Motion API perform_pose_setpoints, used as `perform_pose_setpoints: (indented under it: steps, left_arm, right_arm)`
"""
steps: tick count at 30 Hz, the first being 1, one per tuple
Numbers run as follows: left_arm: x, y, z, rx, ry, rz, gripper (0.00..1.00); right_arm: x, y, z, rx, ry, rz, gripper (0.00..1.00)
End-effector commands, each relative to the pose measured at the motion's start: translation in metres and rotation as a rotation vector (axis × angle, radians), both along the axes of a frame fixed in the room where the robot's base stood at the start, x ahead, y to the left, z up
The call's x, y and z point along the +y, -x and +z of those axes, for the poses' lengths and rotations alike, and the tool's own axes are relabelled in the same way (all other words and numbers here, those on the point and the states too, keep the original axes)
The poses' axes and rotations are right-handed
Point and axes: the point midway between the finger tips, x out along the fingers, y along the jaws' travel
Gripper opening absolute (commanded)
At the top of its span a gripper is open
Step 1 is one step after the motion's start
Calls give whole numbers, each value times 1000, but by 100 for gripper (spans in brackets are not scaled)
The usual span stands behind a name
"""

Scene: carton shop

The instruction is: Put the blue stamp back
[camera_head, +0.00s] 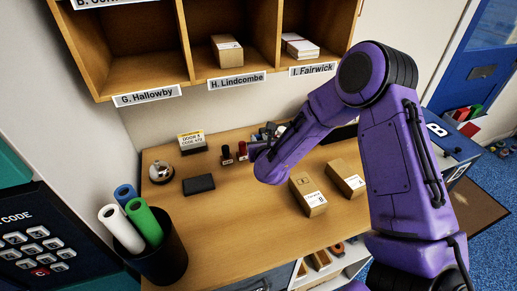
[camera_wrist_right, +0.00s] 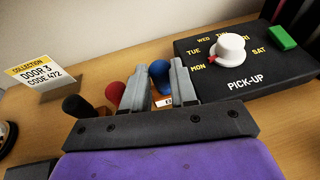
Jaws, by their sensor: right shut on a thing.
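The blue stamp (camera_wrist_right: 159,70) has a round blue knob and stands upright between the fingers of my right gripper (camera_wrist_right: 161,80), which is shut on it. Its base is mostly hidden, so I cannot tell whether it touches what is below. A small white label (camera_wrist_right: 166,102) shows just below it. The red stamp (camera_wrist_right: 116,94) and the black stamp (camera_wrist_right: 77,106) stand in a row to the left. In the head view the red stamp (camera_head: 241,151) and black stamp (camera_head: 226,154) are left of my right gripper (camera_head: 266,132). My left gripper is out of view.
The pick-up box (camera_wrist_right: 240,62) with a white dial is close right of the gripper. A code sign (camera_head: 192,142), bell (camera_head: 161,172) and dark pad (camera_head: 198,184) are left. Two cartons (camera_head: 307,194) (camera_head: 346,177) lie right. Shelves (camera_head: 187,50) overhang the back; the front middle desk is clear.

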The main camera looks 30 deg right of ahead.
Motion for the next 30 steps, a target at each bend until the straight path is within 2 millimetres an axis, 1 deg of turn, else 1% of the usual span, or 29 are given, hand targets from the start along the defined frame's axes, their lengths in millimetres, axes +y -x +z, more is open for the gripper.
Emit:
perform_pose_setpoints:
  steps: [1,6,11,12,13,14,21,23,26,30]
  left_arm:
    - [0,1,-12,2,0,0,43]
    - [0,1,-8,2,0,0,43]
    - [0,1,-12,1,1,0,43]
    - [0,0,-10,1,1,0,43]
    - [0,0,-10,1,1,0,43]
    - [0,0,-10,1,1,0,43]
    - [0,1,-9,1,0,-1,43]
    - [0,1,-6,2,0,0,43]
    - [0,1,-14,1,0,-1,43]
    - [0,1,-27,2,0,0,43]
  right_arm:
    - [0,0,-14,0,2,2,8]
    - [0,-2,-11,-1,0,0,8]
    - [0,-2,-14,-1,0,0,8]
    - [0,-2,-13,-1,0,0,40]
    - [0,-2,-12,0,0,0,50]
    - [0,-2,-12,0,0,0,53]
    - [0,-2,-12,-1,0,0,53]
    - [0,-2,-8,-1,1,0,53]
    - [5,9,-9,-2,-2,-1,53]
    - [18,40,0,-4,-4,0,53]
